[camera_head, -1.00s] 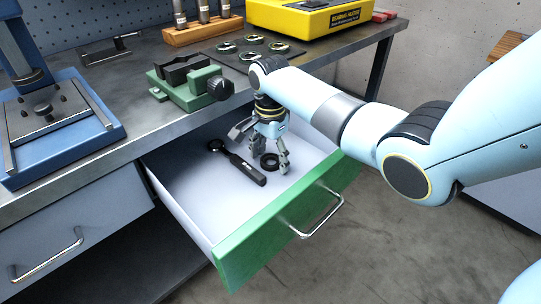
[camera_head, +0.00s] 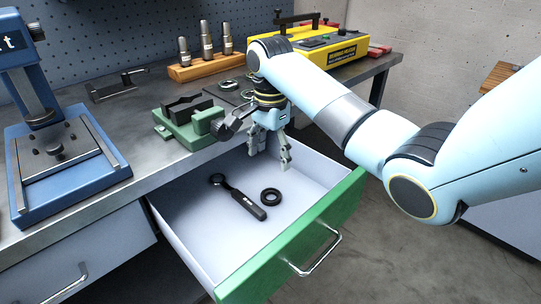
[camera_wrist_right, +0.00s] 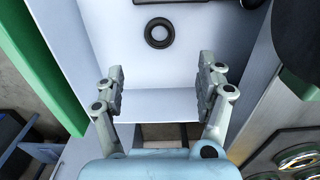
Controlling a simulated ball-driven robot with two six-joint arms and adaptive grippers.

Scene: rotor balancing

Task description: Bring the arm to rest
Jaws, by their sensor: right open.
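My right gripper (camera_head: 270,158) is open and empty above the back right part of the open drawer (camera_head: 190,235). In the right wrist view its two fingers (camera_wrist_right: 160,90) stand wide apart with nothing between them. A black ring (camera_head: 270,197) lies on the drawer floor, apart from the fingers; it also shows beyond the fingertips in the right wrist view (camera_wrist_right: 159,33). A black wrench-like tool (camera_head: 238,196) lies beside the ring. My left gripper is not in view.
The drawer's green front (camera_head: 300,245) with its metal handle sticks out from the bench. On the bench stand a green vise (camera_head: 190,127), a blue press (camera_head: 65,165), a wooden block with metal cylinders (camera_head: 205,65) and a yellow machine (camera_head: 325,45). Open floor lies to the right.

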